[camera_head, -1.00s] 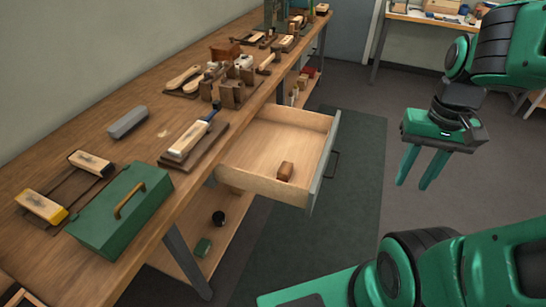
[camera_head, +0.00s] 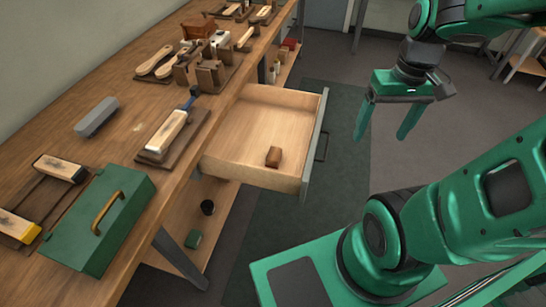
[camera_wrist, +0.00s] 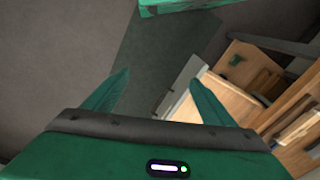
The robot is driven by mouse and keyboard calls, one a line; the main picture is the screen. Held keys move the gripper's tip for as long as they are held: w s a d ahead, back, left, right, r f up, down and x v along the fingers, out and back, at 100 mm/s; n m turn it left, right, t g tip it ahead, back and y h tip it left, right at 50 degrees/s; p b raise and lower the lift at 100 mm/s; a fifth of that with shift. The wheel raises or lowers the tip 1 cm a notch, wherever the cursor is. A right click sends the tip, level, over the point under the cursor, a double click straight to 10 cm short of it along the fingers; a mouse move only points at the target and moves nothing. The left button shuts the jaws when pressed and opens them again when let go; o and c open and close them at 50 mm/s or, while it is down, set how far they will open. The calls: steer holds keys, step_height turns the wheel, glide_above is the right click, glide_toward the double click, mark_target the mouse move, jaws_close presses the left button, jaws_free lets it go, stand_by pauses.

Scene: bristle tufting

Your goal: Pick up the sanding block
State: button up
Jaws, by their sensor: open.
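A small brown block (camera_head: 273,157) lies in the open drawer (camera_head: 300,122), near its front. A grey, rounded oblong block (camera_head: 97,117) lies on the workbench (camera_head: 62,110) near the wall. I cannot tell for certain which of these is the sanding block. My gripper (camera_head: 381,138) is open and empty, with its fingers pointing down. It hangs in the air to the right of the drawer, apart from both blocks. In the wrist view, my gripper (camera_wrist: 158,77) has its fingers spread with nothing between them, and the drawer (camera_wrist: 228,104) shows to the right.
A green toolbox (camera_head: 125,212) stands at the near bench edge. A wood-handled brush (camera_head: 166,132) lies on a dark board behind it. Wooden tools and holders crowd the far bench. A dark mat (camera_head: 262,230) covers the floor.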

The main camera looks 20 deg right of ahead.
steer(key=w+a+f+n+t+y, duration=0.1)
steer(key=w+a+f+n, duration=0.25)
steer(key=w, duration=0.35)
steer(key=w+a+f+n, duration=0.2)
steer(key=w+f+n, duration=0.25)
steer(key=w, duration=0.25)
steer(key=n+t+y, duration=0.1)
steer(key=n+y, duration=0.1)
steer(key=n, duration=0.4)
glide_toward(272, 153)
steer(key=shift+y, duration=0.3)
steer(key=shift+d+x, duration=0.15)
steer(key=shift+x, duration=2.4)
steer(key=shift+d+x, duration=0.2)
steer(key=shift+x, duration=2.35)
steer(key=shift+w+f, duration=0.1)
steer(key=c, duration=1.3)
steer(key=shift+o, duration=0.2)
steer(key=shift+r, duration=5)
